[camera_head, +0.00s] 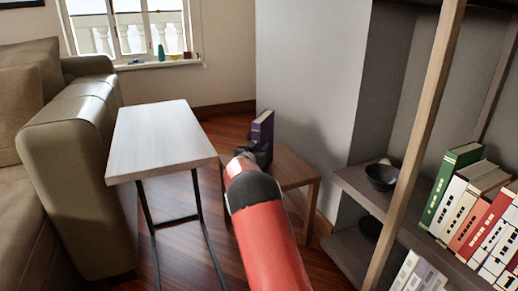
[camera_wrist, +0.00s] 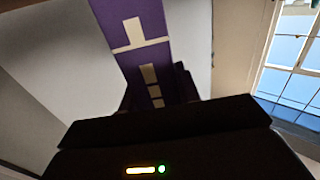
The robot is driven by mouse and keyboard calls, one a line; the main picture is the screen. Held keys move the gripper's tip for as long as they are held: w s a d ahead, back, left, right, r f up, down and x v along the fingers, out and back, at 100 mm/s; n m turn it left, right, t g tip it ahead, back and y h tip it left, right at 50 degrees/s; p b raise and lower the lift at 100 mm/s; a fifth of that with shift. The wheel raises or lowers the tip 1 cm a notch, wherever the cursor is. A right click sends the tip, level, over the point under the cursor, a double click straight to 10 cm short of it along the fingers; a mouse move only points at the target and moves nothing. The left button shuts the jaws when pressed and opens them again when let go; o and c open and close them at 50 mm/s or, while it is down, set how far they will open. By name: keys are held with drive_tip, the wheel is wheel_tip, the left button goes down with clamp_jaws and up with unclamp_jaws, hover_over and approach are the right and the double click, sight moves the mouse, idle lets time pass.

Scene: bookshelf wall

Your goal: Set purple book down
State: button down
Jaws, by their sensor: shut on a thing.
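The purple book (camera_head: 262,128) stands upright in my gripper (camera_head: 254,155), above or at the low wooden side table (camera_head: 300,172) in the head view. I cannot tell whether its lower edge touches the table top. In the wrist view the book's purple spine (camera_wrist: 133,30) with pale markings rises from between the dark fingers (camera_wrist: 158,95). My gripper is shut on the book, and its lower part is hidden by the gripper.
A taller white-topped table (camera_head: 160,140) with black legs stands left of my arm, close to the sofa (camera_head: 75,150). A bookshelf (camera_head: 410,225) with a dark bowl (camera_head: 381,176) and several books (camera_head: 450,187) is on the right. A grey wall (camera_head: 310,90) rises behind the side table.

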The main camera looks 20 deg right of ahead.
drive_tip(key=shift+r, duration=0.15)
drive_tip(key=c, duration=1.5)
unclamp_jaws()
drive_tip(key=shift+f, duration=0.3)
drive_tip(key=o, duration=0.5)
drive_tip(key=shift+r, duration=0.1)
drive_tip(key=shift+r, duration=0.15)
drive_tip(key=v, duration=1.2)
drive_tip(key=shift+p, duration=0.3)
